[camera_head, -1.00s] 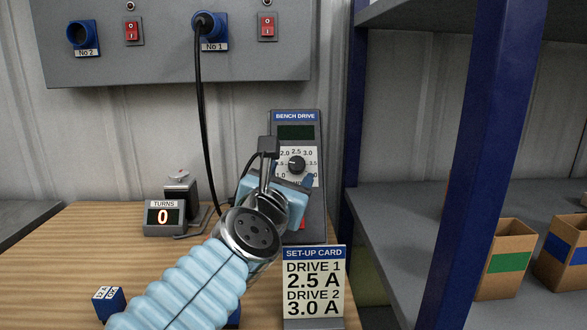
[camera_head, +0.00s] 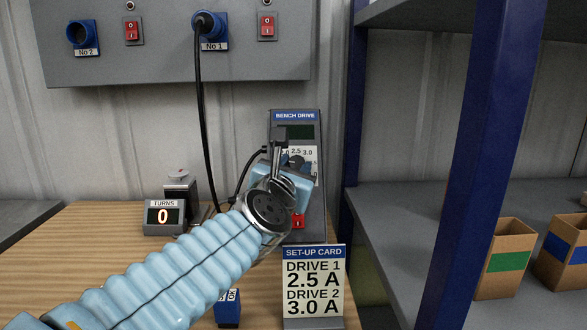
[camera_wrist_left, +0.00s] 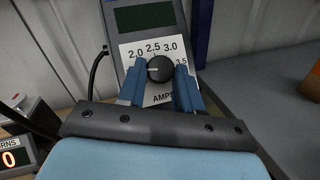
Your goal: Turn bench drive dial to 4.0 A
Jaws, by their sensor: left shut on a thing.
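The bench drive (camera_head: 313,135) is a grey box standing against the back wall, with a dark blank display. Its black dial (camera_wrist_left: 160,68) sits below a scale on which 2.0, 2.5, 3.0 and 3.5 show in the left wrist view. A pale mark on the dial points left. My left gripper (camera_wrist_left: 160,84) is shut on the dial, with one blue finger on each side. In the head view my left gripper (camera_head: 296,164) covers most of the dial and scale. My right gripper is not in view.
A set-up card (camera_head: 313,281) reads drive 1 2.5 A, drive 2 3.0 A. A red switch (camera_head: 298,222) is below the dial. A turns counter (camera_head: 165,217) reads 0. A blue block (camera_head: 228,309) stands on the bench. A blue shelf post (camera_head: 475,165) rises at right.

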